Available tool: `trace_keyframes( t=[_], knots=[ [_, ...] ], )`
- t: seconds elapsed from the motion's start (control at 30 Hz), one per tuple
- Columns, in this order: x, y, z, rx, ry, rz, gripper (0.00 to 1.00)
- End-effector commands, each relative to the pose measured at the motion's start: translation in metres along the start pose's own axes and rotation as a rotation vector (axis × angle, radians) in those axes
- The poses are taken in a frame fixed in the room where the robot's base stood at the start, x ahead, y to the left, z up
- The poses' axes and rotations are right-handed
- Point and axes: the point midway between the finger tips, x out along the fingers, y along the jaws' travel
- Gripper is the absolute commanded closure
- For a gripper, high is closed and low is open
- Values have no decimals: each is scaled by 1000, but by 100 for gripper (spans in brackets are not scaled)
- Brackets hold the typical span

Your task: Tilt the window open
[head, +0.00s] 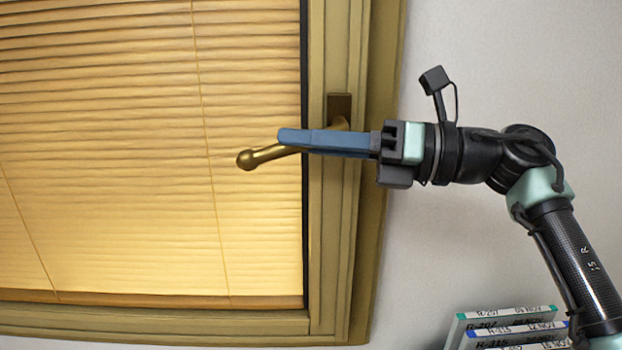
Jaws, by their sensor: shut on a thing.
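The window (332,220) has a wooden frame and fills the left of the head view. A brass handle (258,158) sits on its right frame member, on a dark mounting plate (340,105). The handle points left and slightly down, its knob end over the blind. My gripper (290,137) reaches in from the right with long blue fingers and is shut on the handle's lever, between the knob and the plate. The fingers hide part of the lever. The window sash looks closed in its frame.
A lowered slatted blind (150,150) covers the glass, with thin cords hanging down it. The wall (450,240) right of the window is bare. Several labelled boxes or binders (510,325) stand at the lower right, below my arm.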

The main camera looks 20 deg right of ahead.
Motion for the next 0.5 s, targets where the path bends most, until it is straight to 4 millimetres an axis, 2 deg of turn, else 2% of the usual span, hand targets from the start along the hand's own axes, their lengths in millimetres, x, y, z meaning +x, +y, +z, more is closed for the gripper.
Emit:
trace_keyframes(
  t=[0.03, 0.5],
  knots=[
    [0, -3, -4, 8, -33, 20, 100],
    [2, 4, 7, 49, -193, 118, 100]
  ],
)
